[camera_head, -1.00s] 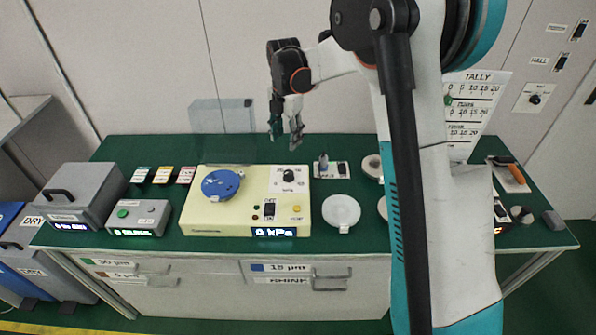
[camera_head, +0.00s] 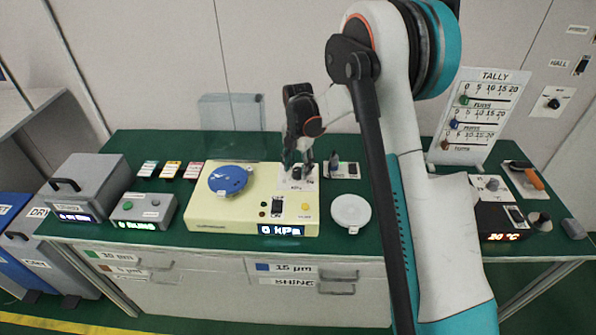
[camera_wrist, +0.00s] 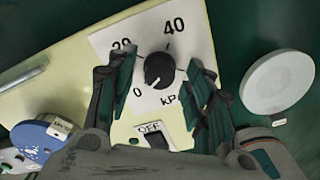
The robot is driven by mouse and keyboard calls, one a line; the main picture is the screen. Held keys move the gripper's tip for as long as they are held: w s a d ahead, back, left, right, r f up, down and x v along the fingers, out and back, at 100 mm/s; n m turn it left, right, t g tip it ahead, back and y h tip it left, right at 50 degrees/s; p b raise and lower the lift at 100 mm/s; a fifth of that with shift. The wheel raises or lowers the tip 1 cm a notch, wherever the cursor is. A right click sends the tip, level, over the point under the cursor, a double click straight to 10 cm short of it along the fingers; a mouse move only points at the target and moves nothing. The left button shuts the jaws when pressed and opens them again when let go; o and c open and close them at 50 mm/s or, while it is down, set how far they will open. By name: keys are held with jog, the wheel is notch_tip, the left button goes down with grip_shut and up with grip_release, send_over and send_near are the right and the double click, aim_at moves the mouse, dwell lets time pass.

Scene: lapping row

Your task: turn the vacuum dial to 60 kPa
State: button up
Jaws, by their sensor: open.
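The vacuum dial (camera_wrist: 159,70) is a black round knob on a white plate marked 0, 20, 40 and kPa. It sits on the cream vacuum unit (camera_head: 225,216), whose display (camera_head: 280,230) reads 0 kPa. In the wrist view the knob's white pointer mark is toward the 0 at lower left. My gripper (camera_wrist: 160,88) is open, with one finger on each side of the dial, apart from it. In the head view my gripper (camera_head: 298,165) is over the dial plate and partly hides the dial. The 60 mark is not visible.
An OFF-labelled black switch (camera_wrist: 157,137) is just below the dial. A blue disc (camera_head: 230,180) is on the unit's left. A white round lid (camera_head: 351,212) lies to the right. A small block with a post (camera_head: 335,165) stands just right of my gripper.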

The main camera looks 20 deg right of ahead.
jog(key=shift+f, duration=0.5)
jog(key=c, duration=1)
jog(key=shift+c, duration=0.2)
